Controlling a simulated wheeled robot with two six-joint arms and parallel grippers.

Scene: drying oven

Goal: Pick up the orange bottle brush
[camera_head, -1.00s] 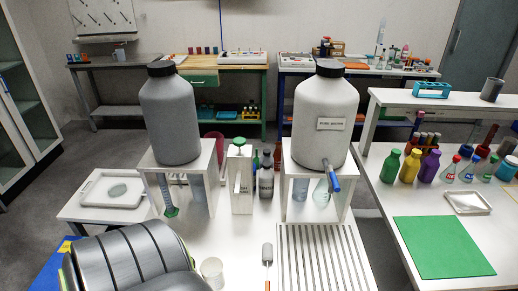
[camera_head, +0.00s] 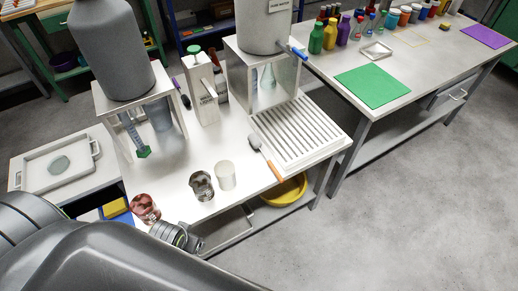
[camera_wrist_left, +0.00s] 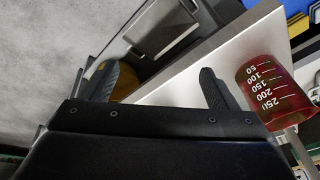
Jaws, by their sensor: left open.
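The orange bottle brush (camera_head: 273,171) lies on the white bench in the head view, at the front left of the ribbed white rack. Its grey head points to the back and its orange handle reaches the bench's front edge. My left gripper (camera_head: 194,243) is low at the bench's front edge, to the left of the brush and apart from it. In the left wrist view its two dark fingers (camera_wrist_left: 157,75) are spread with nothing between them. I cannot make out the brush in that view. My right gripper is not in view.
A red beaker (camera_head: 145,207) stands close to my left gripper; it also shows in the wrist view (camera_wrist_left: 272,98). A metal beaker (camera_head: 201,186) and a white cup (camera_head: 225,175) stand between gripper and brush. A yellow basin (camera_head: 284,191) sits below the bench edge.

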